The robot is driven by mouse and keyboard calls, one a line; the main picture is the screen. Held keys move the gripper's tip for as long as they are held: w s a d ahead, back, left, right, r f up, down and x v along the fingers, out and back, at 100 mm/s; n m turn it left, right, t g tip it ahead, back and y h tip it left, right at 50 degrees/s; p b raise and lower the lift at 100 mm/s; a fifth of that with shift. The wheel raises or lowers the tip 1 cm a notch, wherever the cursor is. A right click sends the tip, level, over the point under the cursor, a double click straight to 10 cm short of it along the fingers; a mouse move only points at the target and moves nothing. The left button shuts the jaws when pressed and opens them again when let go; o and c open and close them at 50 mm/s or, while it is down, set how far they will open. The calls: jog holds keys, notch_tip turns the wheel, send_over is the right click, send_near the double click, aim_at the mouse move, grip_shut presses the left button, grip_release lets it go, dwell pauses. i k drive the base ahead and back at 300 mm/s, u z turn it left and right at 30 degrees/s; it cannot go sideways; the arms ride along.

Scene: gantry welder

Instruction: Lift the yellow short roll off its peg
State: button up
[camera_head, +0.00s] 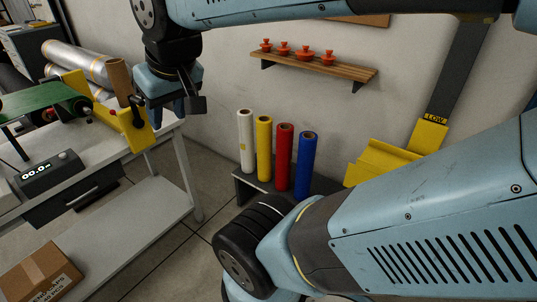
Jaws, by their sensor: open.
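The yellow roll (264,136) stands upright on a low dark stand (240,185) by the wall, between a white roll (246,140) and a red roll (283,155). A blue roll (304,163) stands at the right end of the row. Any peg inside the yellow roll is hidden. My gripper (184,106) is at upper left, pointing down, open and with nothing seen in it. It is left of the rolls and apart from them, close to the right side of the yellow machine frame (137,128) on the workbench.
The workbench (110,150) carries a green belt (40,101), a brown tube (119,80) and a display box (46,172). A wall shelf (318,66) holds several red-orange pieces. A yellow bracket (385,160) stands right of the rolls. A cardboard box (40,272) sits lower left.

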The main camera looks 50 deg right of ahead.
aim_at(263, 123)
jog(key=z, duration=1.65)
jog(key=k, duration=0.55)
jog(key=u, duration=0.05)
jog(key=i, duration=0.55)
jog(key=u, duration=0.15)
